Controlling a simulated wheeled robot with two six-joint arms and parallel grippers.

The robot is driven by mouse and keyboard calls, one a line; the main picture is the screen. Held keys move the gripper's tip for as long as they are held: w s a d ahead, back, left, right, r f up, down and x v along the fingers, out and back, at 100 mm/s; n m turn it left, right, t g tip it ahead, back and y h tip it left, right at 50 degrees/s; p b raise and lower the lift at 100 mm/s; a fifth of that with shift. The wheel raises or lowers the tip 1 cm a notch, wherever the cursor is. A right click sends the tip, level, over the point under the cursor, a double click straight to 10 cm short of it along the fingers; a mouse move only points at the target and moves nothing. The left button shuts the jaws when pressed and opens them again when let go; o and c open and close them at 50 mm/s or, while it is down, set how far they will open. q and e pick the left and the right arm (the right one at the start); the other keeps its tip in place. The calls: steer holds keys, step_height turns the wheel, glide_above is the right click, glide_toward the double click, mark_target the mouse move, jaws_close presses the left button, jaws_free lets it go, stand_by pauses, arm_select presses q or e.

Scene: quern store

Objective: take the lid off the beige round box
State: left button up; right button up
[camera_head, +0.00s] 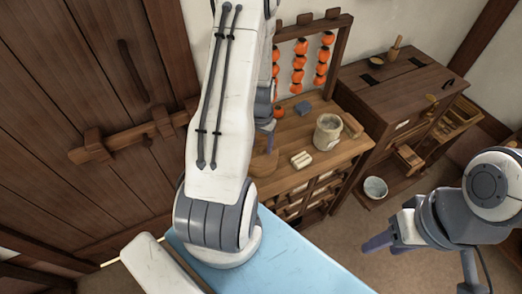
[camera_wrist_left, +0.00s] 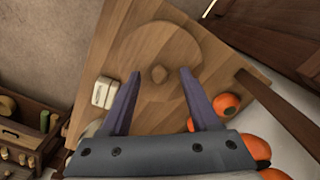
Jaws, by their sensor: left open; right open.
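The beige round box (camera_wrist_left: 185,50) stands on the wooden bench, seen from above in the left wrist view. Its round wooden lid is on it, with a small knob (camera_wrist_left: 158,74) in the middle. In the head view the box (camera_head: 263,163) is partly hidden by my left arm. My left gripper (camera_wrist_left: 160,72) is open above the lid, its fingers on either side of the knob in the picture; I cannot tell the height gap. In the head view this gripper (camera_head: 269,138) is mostly hidden by my arm. My right gripper (camera_head: 386,246) is open and empty, away from the bench.
White blocks (camera_head: 301,160) and a pale jar (camera_head: 327,132) stand right of the box on the bench (camera_head: 349,150). Orange fruit hang from a wooden frame (camera_head: 345,40) behind. A wooden chest (camera_head: 400,85) stands at right, a bowl (camera_head: 375,187) low before it.

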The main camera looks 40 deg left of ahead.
arm_select(q)
jaws_close()
steer(key=shift+r, duration=0.1)
